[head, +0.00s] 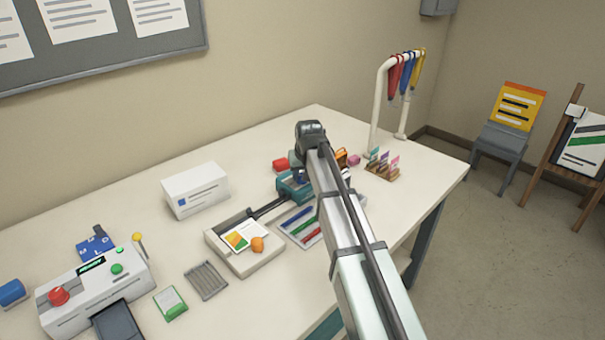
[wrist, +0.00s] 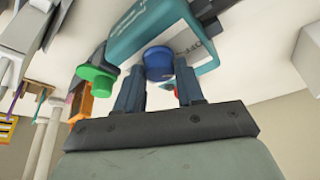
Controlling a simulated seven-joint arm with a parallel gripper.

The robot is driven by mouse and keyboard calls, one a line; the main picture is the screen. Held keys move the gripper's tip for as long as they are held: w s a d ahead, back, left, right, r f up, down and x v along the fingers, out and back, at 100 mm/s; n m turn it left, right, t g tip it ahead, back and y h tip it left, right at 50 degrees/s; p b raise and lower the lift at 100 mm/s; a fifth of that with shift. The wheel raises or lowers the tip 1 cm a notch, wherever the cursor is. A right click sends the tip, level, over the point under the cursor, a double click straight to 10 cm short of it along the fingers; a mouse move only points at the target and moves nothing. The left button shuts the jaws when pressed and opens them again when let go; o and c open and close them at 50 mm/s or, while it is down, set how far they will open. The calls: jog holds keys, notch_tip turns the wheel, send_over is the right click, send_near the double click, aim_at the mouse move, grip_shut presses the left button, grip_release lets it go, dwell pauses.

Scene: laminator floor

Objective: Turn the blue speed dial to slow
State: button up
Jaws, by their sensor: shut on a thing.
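The blue speed dial (wrist: 158,62) is on the face of a teal machine (wrist: 150,28) in the wrist view. My gripper (wrist: 160,82) is shut on the dial, with one finger on either side of it. In the head view the teal machine (head: 291,189) is on the table, partly hidden by my arm. Any marking that shows the dial's setting cannot be read.
A paper trimmer (head: 245,262) with a card and an orange piece on it, a tray of pens (head: 301,226) and a white box (head: 195,190) stand near the machine. A rack with hanging lanyards (head: 380,95) is at the back right.

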jog(key=m+h, duration=0.2)
jog(key=m, duration=0.3)
jog(key=shift+a, duration=0.2)
jog(key=m+h, duration=0.1)
jog(key=m, duration=0.1)
jog(key=m+h, duration=0.1)
jog(key=m, duration=0.2)
jog(key=shift+w+g, duration=0.1)
jog(key=shift+g, duration=0.2)
jog(key=o, duration=1)
jog(key=v, duration=1.3)
jog(key=shift+r, duration=0.4)
jog(key=shift+a, duration=0.1)
